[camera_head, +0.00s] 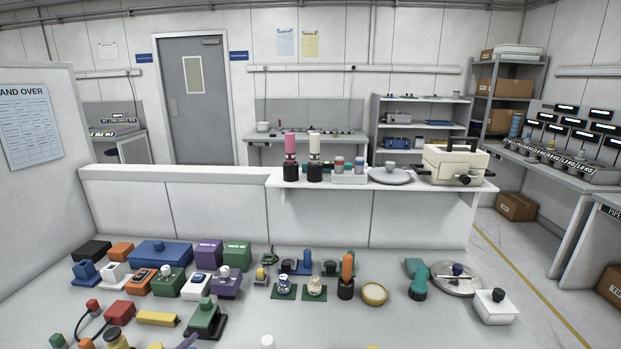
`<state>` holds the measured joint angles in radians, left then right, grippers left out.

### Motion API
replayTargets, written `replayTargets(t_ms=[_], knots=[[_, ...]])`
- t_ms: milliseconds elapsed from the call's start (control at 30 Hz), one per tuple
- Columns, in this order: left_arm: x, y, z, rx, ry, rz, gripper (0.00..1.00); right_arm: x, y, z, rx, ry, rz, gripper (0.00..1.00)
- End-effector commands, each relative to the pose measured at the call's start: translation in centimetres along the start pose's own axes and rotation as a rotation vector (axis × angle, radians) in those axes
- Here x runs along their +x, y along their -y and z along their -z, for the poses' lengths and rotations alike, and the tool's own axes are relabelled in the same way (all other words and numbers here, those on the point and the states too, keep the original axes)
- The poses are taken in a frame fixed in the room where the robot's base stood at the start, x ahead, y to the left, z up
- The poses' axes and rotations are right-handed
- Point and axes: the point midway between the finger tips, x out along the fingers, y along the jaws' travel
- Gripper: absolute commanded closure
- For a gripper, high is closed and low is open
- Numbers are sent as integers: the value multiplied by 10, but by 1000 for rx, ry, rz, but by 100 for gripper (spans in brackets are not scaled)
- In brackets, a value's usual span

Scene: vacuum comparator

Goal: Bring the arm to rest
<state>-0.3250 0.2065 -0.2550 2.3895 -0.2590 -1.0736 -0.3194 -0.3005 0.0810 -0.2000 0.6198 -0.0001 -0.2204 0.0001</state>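Neither of my grippers shows in the head view, and I see no part of either arm that I can be sure of. The near white worktop (290,325) carries many small coloured devices and no gripper is over it. A raised white shelf (240,182) runs behind it. On its right part stand a pink-topped cylinder (290,146) and a cream-topped cylinder (314,146), both upright in black bases. A grey round plate (391,176) and a cream boxy device with black handles (453,164) stand to their right.
Blue (160,253), purple (208,253) and green (237,254) boxes crowd the worktop's left. An orange-topped upright piece (347,270), a yellow-rimmed dish (374,293), a round metal plate (455,284) and a white box (495,307) stand rightward. Bare worktop shows at front right.

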Motion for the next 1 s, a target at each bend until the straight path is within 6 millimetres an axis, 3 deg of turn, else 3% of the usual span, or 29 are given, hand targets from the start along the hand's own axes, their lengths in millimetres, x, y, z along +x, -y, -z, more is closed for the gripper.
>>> replayTargets(t_ms=[33,100,200,400,567,767,900,1000], knots=[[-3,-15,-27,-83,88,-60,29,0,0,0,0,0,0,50],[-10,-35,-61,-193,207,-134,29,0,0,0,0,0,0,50],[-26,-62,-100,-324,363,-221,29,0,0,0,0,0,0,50],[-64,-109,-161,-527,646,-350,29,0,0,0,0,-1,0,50],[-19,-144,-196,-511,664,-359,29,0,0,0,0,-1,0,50],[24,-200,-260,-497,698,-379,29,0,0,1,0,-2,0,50],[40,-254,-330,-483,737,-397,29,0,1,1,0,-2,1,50],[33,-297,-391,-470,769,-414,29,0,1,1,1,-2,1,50]])
